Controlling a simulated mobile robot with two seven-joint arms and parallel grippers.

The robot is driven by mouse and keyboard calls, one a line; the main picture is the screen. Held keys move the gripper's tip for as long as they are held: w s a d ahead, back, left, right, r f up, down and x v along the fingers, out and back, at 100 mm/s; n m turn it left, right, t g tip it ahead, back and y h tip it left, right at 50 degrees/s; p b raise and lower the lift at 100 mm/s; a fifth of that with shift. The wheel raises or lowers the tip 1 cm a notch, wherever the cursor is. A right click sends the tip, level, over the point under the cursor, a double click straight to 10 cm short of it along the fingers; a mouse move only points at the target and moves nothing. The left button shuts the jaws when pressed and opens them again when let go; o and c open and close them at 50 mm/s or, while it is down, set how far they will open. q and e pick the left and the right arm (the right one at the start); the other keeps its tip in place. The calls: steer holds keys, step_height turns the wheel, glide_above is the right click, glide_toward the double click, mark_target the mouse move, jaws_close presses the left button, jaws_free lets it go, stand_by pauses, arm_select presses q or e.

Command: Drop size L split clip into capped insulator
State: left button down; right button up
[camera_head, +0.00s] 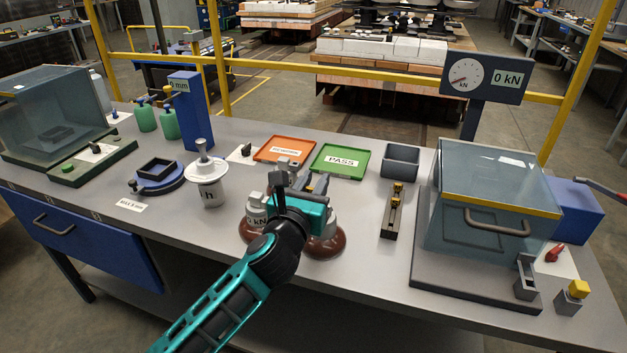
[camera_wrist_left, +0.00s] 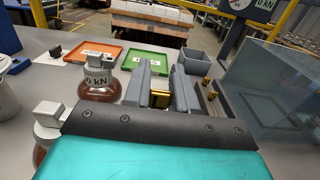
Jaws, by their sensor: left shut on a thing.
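My left gripper (camera_head: 312,184) is over the middle of the bench, above the brown insulators. In the left wrist view its two grey fingers (camera_wrist_left: 164,88) are shut on a small gold split clip (camera_wrist_left: 160,99). Its size mark cannot be read. A brown insulator with a grey metal cap (camera_wrist_left: 99,82) marked "0 kN" stands left of the fingers. A second capped insulator (camera_wrist_left: 47,118) is partly cut off by the gripper body. In the head view the brown insulators (camera_head: 327,246) are partly hidden behind my arm. My right gripper is not in view.
A dark clip rack (camera_head: 390,222) with gold pieces stands right of my gripper, near a grey bin (camera_head: 401,160). Green PASS tray (camera_head: 341,175) and orange tray (camera_head: 284,159) lie behind. A glass-lidded box (camera_head: 492,205) stands right, a white pot (camera_head: 210,190) left.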

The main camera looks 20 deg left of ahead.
arm_select(q)
steer(key=shift+f+p, duration=0.1)
steer(key=shift+p, duration=0.8)
stand_by(1.6)
steer(key=shift+f+b, duration=1.05)
steer(key=shift+f, duration=0.6)
steer(key=c, duration=0.8)
jaws_free()
steer(key=shift+s+a+r, duration=0.1)
steer(key=shift+s, duration=3.15)
steer(key=shift+s+a, duration=0.1)
steer(key=shift+s, duration=3.15)
